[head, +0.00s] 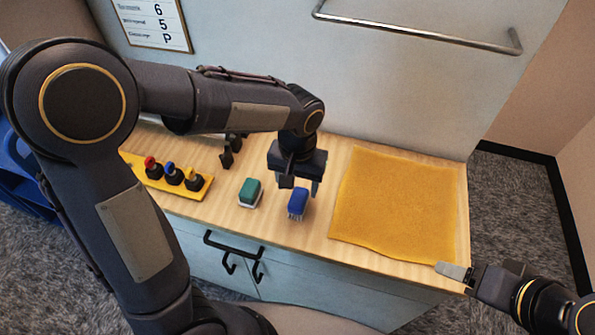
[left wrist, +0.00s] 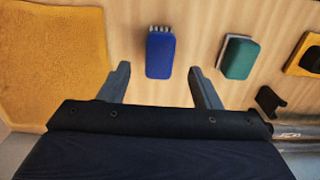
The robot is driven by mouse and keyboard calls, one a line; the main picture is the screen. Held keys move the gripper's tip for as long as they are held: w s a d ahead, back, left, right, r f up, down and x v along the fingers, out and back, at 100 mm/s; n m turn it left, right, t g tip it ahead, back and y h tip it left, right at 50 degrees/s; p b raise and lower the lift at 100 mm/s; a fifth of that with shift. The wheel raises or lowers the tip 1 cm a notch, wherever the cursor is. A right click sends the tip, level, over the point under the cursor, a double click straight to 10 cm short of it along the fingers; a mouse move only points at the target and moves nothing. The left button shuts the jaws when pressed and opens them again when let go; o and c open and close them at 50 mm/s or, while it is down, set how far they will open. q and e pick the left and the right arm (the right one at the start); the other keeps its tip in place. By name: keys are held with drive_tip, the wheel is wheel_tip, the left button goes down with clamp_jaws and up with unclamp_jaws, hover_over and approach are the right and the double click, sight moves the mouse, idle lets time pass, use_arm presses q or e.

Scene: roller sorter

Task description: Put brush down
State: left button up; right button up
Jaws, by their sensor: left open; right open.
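A blue brush (head: 298,202) with pale bristles lies on the wooden counter, left of the yellow cloth. My left gripper (head: 301,187) is open just above and behind it. In the left wrist view the blue brush (left wrist: 160,54) lies between and beyond the two open fingers (left wrist: 160,88), apart from both. A green block with a pale base (head: 250,192) sits left of the blue brush; it also shows in the left wrist view (left wrist: 238,57). My right gripper (head: 458,272) is at the counter's front right corner, open and empty.
The yellow cloth (head: 395,205) covers the right part of the counter (head: 222,205). A yellow rack (head: 190,193) with red, blue and yellow-topped knobs stands at the left. A metal bar (head: 420,32) is on the panel behind.

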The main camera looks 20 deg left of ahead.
sight(298, 199)
use_arm(q)
drive_tip(key=s+a+r+n+t+h, duration=0.1)
drive_tip(key=s+a+r+t+h, duration=0.15)
drive_tip(key=s+a+r, duration=0.55)
drive_tip(key=s+a+n+t+h, duration=0.1)
drive_tip(key=s+t, duration=0.2)
drive_tip(key=s, duration=0.5)
drive_tip(key=shift+f, duration=0.4)
drive_tip(key=shift+a, duration=0.1)
idle(0.6)
